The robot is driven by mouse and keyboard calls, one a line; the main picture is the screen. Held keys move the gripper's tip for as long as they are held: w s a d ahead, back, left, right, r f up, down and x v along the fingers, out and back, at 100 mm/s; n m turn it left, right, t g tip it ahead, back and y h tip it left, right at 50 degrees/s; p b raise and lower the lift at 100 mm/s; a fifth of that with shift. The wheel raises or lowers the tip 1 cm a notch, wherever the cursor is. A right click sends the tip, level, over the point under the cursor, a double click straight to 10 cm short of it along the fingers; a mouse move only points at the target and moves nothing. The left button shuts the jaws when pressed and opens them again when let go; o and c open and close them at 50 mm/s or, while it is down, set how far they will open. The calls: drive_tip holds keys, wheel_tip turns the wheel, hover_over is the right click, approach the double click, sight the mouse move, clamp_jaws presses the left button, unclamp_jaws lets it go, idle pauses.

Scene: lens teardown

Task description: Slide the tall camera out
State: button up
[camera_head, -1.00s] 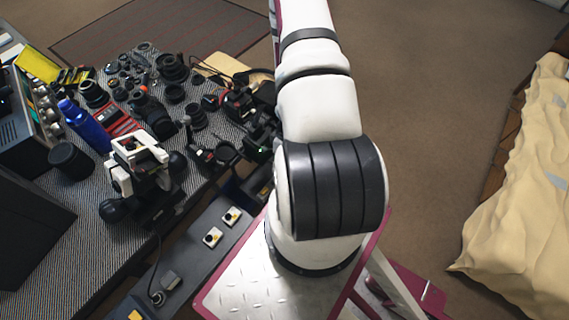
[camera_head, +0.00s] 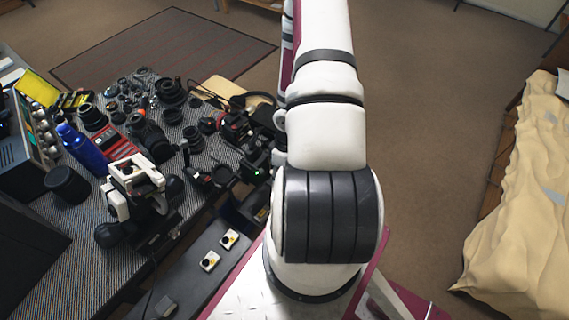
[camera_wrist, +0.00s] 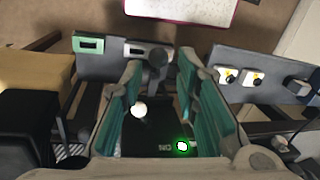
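A black camera body (camera_wrist: 165,143) with a white round button, pale lettering and a glowing green light lies between my gripper's fingers in the wrist view. My gripper (camera_wrist: 157,95) is open, with teal-padded fingers on either side of it. I cannot tell whether the pads touch it. In the head view, a dark camera with a green light (camera_head: 257,171) stands at the right edge of the crowded table, among other black cameras. My arm hides part of this area, and my gripper does not show there.
The patterned table (camera_head: 75,222) holds many lenses, a blue bottle (camera_head: 82,149) and a white-and-black device (camera_head: 138,178). A grey strip with yellow-and-white switches (camera_head: 209,261) lies near my base. A cloth-covered bed (camera_head: 520,210) stands at right. The floor between is clear.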

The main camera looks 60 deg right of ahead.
wheel_tip(320, 180, up, 7)
drive_tip(key=d, duration=0.1)
drive_tip(key=shift+d+r, duration=0.15)
drive_tip(key=shift+d, duration=0.05)
idle(0.6)
drive_tip(key=w+a+r+h, duration=0.1)
drive_tip(key=w+r+h, duration=0.15)
drive_tip(key=r, duration=0.55)
drive_tip(key=w+a+r+m+h, duration=0.1)
drive_tip(key=w+r, duration=0.2)
drive_tip(key=r, duration=0.5)
drive_tip(key=w+a+r+h, duration=0.1)
drive_tip(key=w+r+h, duration=0.15)
drive_tip(key=r, duration=0.55)
drive_tip(key=s+a+r+t+y, duration=0.2)
drive_tip(key=a+r+t, duration=0.1)
drive_tip(key=a+r, duration=0.5)
drive_tip(key=s+a+r+t+y+b, duration=0.1)
drive_tip(key=s+a+r+t, duration=0.2)
drive_tip(key=a+r, duration=0.6)
drive_tip(key=a, duration=0.3)
drive_tip(key=shift+a+r+m+y, duration=0.2)
drive_tip(key=shift+m+y, duration=0.1)
drive_tip(key=shift+y, duration=0.1)
drive_tip(key=shift+s, duration=0.1)
